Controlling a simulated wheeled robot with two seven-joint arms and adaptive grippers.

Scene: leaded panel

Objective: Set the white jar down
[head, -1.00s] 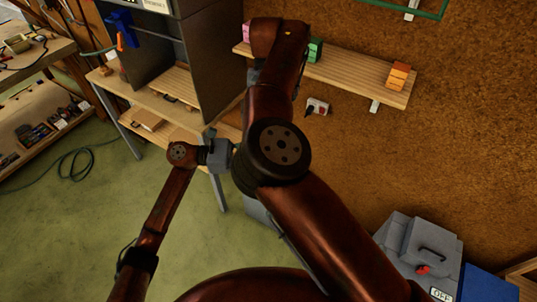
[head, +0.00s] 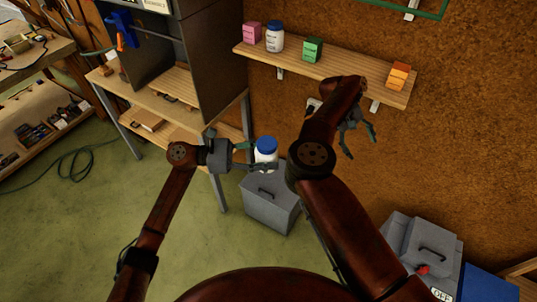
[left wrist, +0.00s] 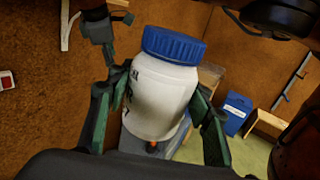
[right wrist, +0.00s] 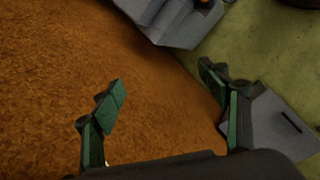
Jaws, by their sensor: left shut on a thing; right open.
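A white jar with a blue lid (head: 266,152) is held upright, clear of the shelf, above or at the grey lidded bin (head: 268,208). Whether its base touches the bin is unclear. My left gripper (head: 258,155) is shut on it from the side. In the left wrist view the jar (left wrist: 160,95) stands between the two green-padded fingers, its label partly turned away. Another white jar with a blue lid (head: 274,38) stands on the wall shelf (head: 350,81). My right gripper (head: 359,137) is open and empty, below the shelf; its spread fingers show in the right wrist view (right wrist: 170,108).
The shelf also holds a pink box (head: 252,33), a green box (head: 313,49) and an orange box (head: 398,76), with a bare stretch between green and orange. A grey cabinet (head: 215,50) stands left of it. A grey machine (head: 425,250) stands at lower right.

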